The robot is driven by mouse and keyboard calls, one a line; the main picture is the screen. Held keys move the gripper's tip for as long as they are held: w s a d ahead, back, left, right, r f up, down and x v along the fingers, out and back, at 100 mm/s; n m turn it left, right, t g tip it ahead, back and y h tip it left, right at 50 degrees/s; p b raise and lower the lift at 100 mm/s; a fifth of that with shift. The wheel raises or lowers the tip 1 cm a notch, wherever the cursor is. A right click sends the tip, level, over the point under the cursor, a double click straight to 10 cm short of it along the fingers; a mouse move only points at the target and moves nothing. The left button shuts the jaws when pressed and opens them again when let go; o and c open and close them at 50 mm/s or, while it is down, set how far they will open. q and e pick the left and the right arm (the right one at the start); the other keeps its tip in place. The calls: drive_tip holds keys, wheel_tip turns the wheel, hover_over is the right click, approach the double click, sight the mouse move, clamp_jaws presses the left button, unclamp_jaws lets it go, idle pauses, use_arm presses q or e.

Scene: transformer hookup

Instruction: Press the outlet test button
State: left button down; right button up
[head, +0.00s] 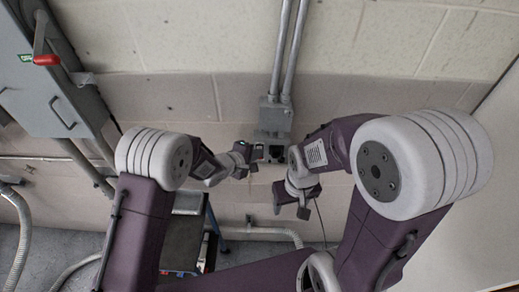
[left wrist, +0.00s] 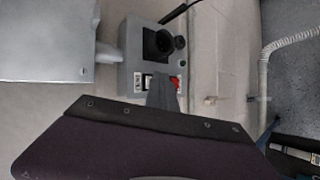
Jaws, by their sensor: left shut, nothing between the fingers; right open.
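The outlet panel (left wrist: 133,60) is a grey plate on the wall in the left wrist view. It has a black socket (left wrist: 157,42), a small green spot (left wrist: 182,63), a white-and-black switch-like part (left wrist: 147,82) and a red part (left wrist: 175,83). I cannot tell which part is the test button. My left gripper (left wrist: 162,92) is shut and empty, its tips over the panel's lower part and hiding some of it; contact is unclear. In the head view my left gripper (head: 250,155) is beside the outlet area. My right gripper (head: 290,206) is open and empty, lower and to the right.
A grey junction box (head: 274,118) with two conduits (head: 288,50) is on the wall above. A grey cabinet (head: 45,70) with a red-handled lever (head: 46,60) is at upper left. A cart (head: 183,235) stands below. A pale hose (left wrist: 290,42) is at right in the left wrist view.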

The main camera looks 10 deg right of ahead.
use_arm(q)
drive_tip(key=shift+s+a, duration=0.25)
drive_tip(key=shift+s, duration=0.55)
drive_tip(key=s, duration=0.2)
drive_tip(key=s+a, duration=0.1)
drive_tip(key=s, duration=0.1)
drive_tip(key=shift+s+a+b, duration=0.2)
drive_tip(key=shift+s+b, duration=0.2)
idle(0.4)
